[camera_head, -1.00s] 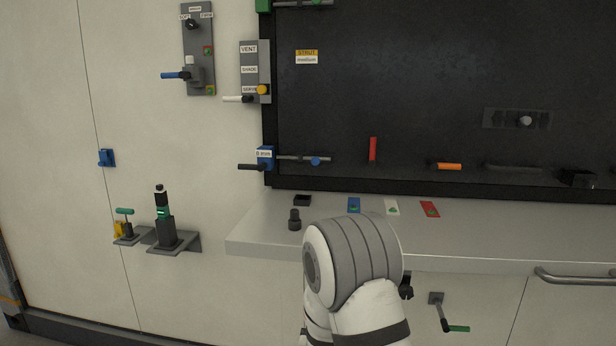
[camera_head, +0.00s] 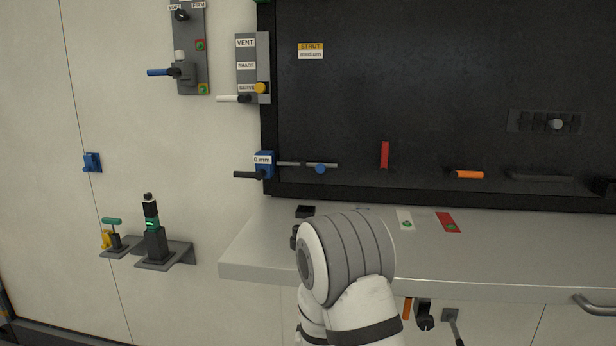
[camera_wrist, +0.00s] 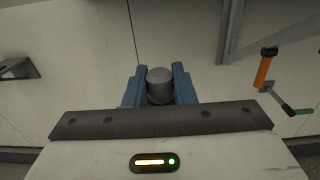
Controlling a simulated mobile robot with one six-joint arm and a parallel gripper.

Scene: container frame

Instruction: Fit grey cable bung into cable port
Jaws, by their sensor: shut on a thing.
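My gripper (camera_wrist: 159,71) shows in the wrist view with its two blue fingers shut on a grey cylindrical bung (camera_wrist: 159,82). The bung sits between the fingers with its rounded grey end visible. In the head view my white and grey arm hides the gripper and the bung. I cannot make out the cable port for certain in either view.
A metal shelf (camera_head: 500,262) bears a black box (camera_head: 305,211), a white tag (camera_head: 405,219) and a red tag (camera_head: 448,222). Below it are an orange-handled tool (camera_wrist: 264,70) and a green-tipped lever (camera_wrist: 283,104). A bracket (camera_head: 165,255) with a dark device juts out left.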

